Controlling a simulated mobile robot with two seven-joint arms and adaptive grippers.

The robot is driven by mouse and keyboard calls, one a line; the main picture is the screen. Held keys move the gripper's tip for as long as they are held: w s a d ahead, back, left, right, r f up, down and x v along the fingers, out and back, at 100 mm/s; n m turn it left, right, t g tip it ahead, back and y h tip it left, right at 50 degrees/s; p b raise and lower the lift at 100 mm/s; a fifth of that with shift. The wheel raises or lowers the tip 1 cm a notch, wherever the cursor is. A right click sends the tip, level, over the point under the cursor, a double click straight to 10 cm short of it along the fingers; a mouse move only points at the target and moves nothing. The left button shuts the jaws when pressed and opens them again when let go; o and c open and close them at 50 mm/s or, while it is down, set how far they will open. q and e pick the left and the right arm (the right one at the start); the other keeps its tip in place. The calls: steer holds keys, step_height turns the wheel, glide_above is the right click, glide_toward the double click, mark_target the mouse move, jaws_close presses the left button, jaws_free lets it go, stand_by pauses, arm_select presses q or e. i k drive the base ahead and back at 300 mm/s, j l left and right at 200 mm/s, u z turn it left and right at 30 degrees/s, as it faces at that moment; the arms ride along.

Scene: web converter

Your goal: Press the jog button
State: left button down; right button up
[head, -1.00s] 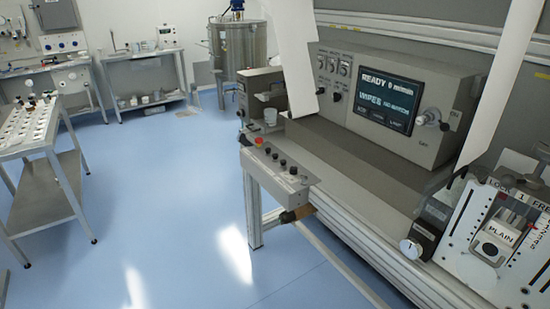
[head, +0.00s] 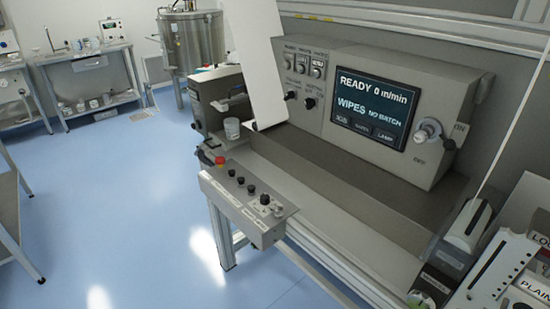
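A grey control box (head: 228,203) sticks out from the front left of the machine. Its top carries a red mushroom button (head: 220,160) at the far left end, several small black buttons (head: 240,180) in a row, and a knob (head: 265,199) at the near end. The labels on the box are too small to read, so I cannot tell which button is the jog button. The machine's screen (head: 365,106) reads READY 0 m/min, WIPES and NO BATCH. Neither of my grippers is in view.
A white web (head: 257,60) hangs down left of the screen. A rotary handle (head: 429,129) marked ON and OFF is right of the screen. Blue floor (head: 130,190) lies clear left of the box.

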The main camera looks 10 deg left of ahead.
mark_target(242, 180)
steer(key=i+j+z, duration=0.3)
steer(key=i, duration=0.15)
steer(key=i+j+z, duration=0.3)
steer(key=i+j, duration=0.1)
steer(key=i, duration=0.05)
